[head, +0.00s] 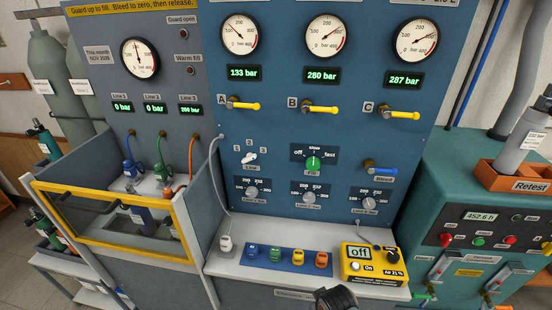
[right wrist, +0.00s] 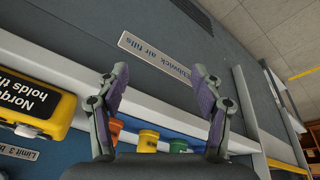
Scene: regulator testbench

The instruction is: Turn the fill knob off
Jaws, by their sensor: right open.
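The fill knob (head: 313,163) is a green knob on the blue panel. Its scale has off at the left, slow at the top and fast at the right. Its pointer looks upright, toward slow. My right gripper (right wrist: 160,72) is open and empty in the right wrist view, above the front edge of the bench. It is well away from the knob, which that view does not show. A dark part at the bottom of the head view (head: 336,298) seems to be my right arm. My left gripper is not in view.
Above the knob are yellow valve levers (head: 321,109) and gauges. Below it are the limit knobs (head: 309,197). The bench shelf (head: 228,262) holds coloured fittings in a blue block (head: 262,263) and a yellow analyser (head: 372,265). A yellow-framed guard (head: 105,245) stands at left.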

